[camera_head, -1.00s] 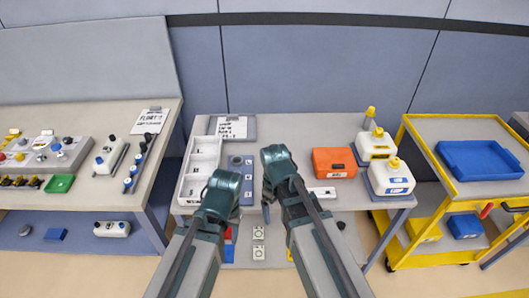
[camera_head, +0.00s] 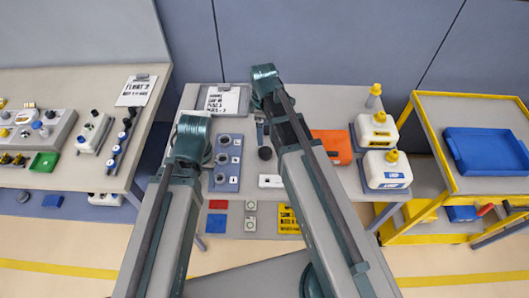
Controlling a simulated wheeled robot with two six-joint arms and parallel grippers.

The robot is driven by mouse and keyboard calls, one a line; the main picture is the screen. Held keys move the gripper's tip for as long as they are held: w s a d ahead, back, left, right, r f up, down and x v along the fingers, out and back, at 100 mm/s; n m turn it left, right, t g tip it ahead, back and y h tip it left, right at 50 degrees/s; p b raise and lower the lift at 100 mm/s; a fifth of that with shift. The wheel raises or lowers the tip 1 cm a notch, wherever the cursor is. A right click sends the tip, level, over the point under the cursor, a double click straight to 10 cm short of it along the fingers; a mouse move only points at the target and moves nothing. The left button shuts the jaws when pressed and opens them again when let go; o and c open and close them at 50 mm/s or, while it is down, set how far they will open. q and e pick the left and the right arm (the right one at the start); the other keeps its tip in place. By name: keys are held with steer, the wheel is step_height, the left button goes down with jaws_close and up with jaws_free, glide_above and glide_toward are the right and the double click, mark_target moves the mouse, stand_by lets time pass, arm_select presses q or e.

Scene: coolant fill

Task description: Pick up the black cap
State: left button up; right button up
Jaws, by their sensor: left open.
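A small round black piece, which looks like the black cap (camera_head: 265,153), lies on the middle table just right of the blue-grey block with several round sockets (camera_head: 227,160). My left arm comes up on the left. Its gripper (camera_head: 190,152) is at the teal far end, open, left of the socket block and apart from the cap; its fingers are hard to make out. My right arm reaches farther, over the table to the right of the cap. Its fingers are not clear, and a narrow dark part (camera_head: 260,129) shows beside it, just beyond the cap.
An orange box (camera_head: 334,147) and two white jugs (camera_head: 377,131) stand to the right. A clipboard (camera_head: 222,99) lies at the back. A yellow cart (camera_head: 425,125) with a blue tray stands far right.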

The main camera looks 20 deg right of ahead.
mark_target(265, 151)
step_height(265, 151, down, 8)
steer(key=b, duration=0.7)
steer(key=shift+f+b, duration=0.1)
steer(key=shift+b, duration=0.2)
steer(key=f+b, duration=0.5)
steer(key=shift+d+f, duration=0.1)
steer(key=shift+d, duration=0.25)
steer(key=shift+s, duration=0.1)
steer(key=shift+c, duration=0.2)
steer(key=c, duration=1.4)
steer(key=shift+o, duration=0.2)
steer(key=shift+r, duration=0.2)
